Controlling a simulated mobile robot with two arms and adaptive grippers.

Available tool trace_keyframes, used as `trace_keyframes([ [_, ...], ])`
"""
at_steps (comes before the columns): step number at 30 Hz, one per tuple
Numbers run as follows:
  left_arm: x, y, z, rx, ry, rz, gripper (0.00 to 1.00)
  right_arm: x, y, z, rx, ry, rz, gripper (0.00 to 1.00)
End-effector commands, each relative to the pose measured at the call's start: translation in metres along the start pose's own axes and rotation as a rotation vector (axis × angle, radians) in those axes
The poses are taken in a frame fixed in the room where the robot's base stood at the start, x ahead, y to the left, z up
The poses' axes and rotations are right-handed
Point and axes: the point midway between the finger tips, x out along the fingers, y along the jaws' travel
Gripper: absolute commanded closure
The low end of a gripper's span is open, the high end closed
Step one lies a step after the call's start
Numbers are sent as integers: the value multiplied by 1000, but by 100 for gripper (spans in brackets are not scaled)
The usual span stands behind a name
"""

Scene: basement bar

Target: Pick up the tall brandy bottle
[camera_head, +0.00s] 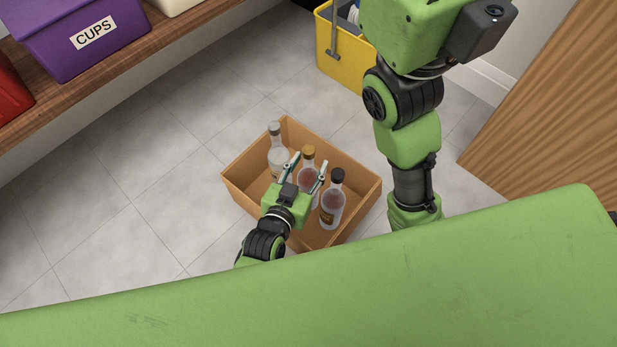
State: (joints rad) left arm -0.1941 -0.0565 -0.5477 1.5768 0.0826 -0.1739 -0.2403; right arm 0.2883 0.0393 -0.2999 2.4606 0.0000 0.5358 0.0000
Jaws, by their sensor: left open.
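An open cardboard box (239,189) on the floor holds three clear bottles, all upright. The left bottle (278,158) has a grey cap, the middle bottle (308,153) a gold cap, and the right bottle (332,206) a black cap. No readable label shows which is the tall brandy bottle. My left gripper (308,166) is open over the box, its fingers on either side of the gold-capped bottle in the picture; contact cannot be told. The gripper hides that bottle's lower part. My right arm rises at the right, its gripper out of view.
A yellow bucket (338,62) stands behind the box. A wooden panel (550,110) stands at the right. The tiled floor left of the box is clear.

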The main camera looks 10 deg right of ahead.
Motion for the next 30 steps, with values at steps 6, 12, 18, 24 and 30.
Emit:
trace_keyframes([
  [6, 0, 1, 0, 1, -1, 1, 58, 2, 0, -1, -1, 4, -2, 60],
  [12, 0, 1, 0, 1, 0, 1, 92, 2, 0, -1, 0, 4, -2, 60],
  [18, 1, 1, -4, 1, 9, 0, 100, 2, 0, -1, 0, 4, -2, 60],
  [24, 0, 1, -5, 1, 8, 0, 100, 2, 0, -1, 0, 4, -2, 60],
  [30, -3, 0, -16, 1, 9, -1, 100, 7, 1, -2, 1, 9, 2, 60],
])
